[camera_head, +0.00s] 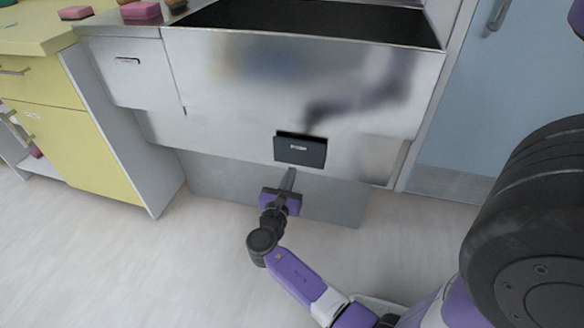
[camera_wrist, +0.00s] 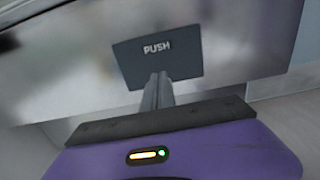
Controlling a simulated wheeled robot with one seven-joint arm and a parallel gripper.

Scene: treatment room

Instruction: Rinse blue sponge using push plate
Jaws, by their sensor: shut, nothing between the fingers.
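The dark push plate (camera_head: 301,152) is on the lower front of the steel sink (camera_head: 230,75). In the wrist view the plate (camera_wrist: 185,58) reads PUSH. My gripper (camera_head: 291,172) is shut and empty, pointing at the plate from just below it in the head view. In the wrist view the fingertips of my gripper (camera_wrist: 158,76) overlap the plate's lower part; I cannot tell whether they touch it. No blue sponge shows in either view. The sink's dark basin (camera_head: 310,18) shows only in part.
Pink sponges (camera_head: 141,11) lie on the ledge left of the basin, with a green item (camera_head: 6,3) at the far left. A yellow cabinet (camera_head: 75,150) stands left of the sink and a blue door (camera_head: 480,110) right. The floor (camera_head: 120,260) in front is clear.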

